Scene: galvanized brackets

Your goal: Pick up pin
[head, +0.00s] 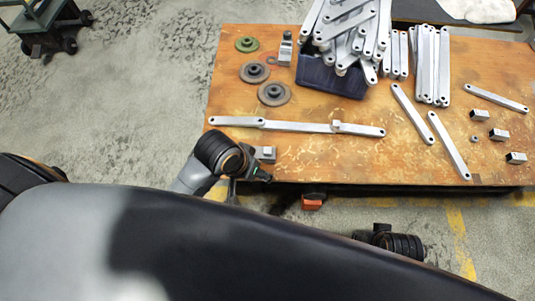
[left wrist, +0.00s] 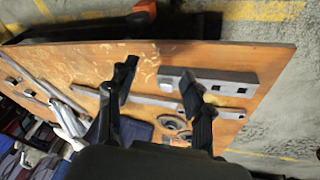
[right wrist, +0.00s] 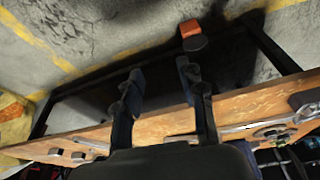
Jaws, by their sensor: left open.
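No part stands out clearly as the pin. In the left wrist view a small pale stub (left wrist: 168,82) sits at one end of a flat bar with square holes (left wrist: 228,85); I cannot tell whether it is the pin. In the head view a small grey block (head: 268,153) lies at the table's front edge beside my left gripper (head: 262,174), which hides part of that area. The left wrist view shows the left fingers (left wrist: 160,88) open, with nothing held. My right gripper (right wrist: 162,85) is open and empty off the table's front edge.
The worn orange table (head: 300,160) carries a long jointed bar (head: 295,127), round discs (head: 274,94), and a dark bin (head: 330,80) heaped with metal links. Loose links (head: 448,145) and small blocks (head: 498,134) lie at the right. The front middle is mostly bare.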

